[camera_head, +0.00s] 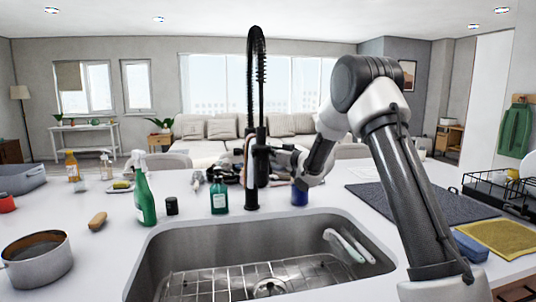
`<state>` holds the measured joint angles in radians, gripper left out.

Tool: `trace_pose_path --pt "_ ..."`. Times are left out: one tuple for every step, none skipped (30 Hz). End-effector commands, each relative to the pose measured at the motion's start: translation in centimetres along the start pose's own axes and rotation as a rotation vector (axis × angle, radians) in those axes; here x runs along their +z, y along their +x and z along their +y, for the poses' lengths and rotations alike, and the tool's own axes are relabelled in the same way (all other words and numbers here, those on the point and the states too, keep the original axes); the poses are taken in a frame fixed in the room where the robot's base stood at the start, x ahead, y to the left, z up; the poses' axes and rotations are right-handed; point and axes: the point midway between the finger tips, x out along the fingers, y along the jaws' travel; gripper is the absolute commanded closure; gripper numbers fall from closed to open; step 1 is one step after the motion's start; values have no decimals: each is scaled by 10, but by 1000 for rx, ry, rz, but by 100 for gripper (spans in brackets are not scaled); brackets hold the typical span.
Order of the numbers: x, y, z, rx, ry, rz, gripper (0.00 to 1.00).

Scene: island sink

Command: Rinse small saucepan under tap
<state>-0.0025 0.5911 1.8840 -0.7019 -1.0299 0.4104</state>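The black spring tap (250,185) rises behind the sink. No water stream is visible. My gripper (268,152) is close to the tap's upright, at its right side, far from the saucepan. Its fingers are small and dark against the tap. I cannot tell whether they touch the tap or are open or shut.
The sink (180,262) has a wire rack and a utensil at its right wall. A dark mat (440,208) and dish rack (495,192) are right.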

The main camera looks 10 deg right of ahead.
Motion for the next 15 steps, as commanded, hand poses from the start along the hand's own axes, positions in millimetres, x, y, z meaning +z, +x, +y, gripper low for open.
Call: trace_pose_path --pt "0 0 0 0 0 0 100" --pt "0 0 0 0 0 0 100" --pt "0 0 0 0 0 0 100" --pt "0 0 0 0 0 0 100" --pt "0 0 0 0 0 0 100" --pt "0 0 0 0 0 0 100" --pt "0 0 0 0 -1 1 100" --pt "0 0 0 -1 -3 4 100" --pt "1 -1 -1 -2 -10 15 100" --pt "2 -2 -2 -3 -18 28 100" --pt "2 -3 -3 -4 -29 46 100" --pt "3 -6 -5 -4 -48 74 100" --pt "3 -7 -6 -3 -63 97 100" --pt "3 -9 -7 -3 -78 119 100" --pt "4 -11 -8 -3 -97 146 100"
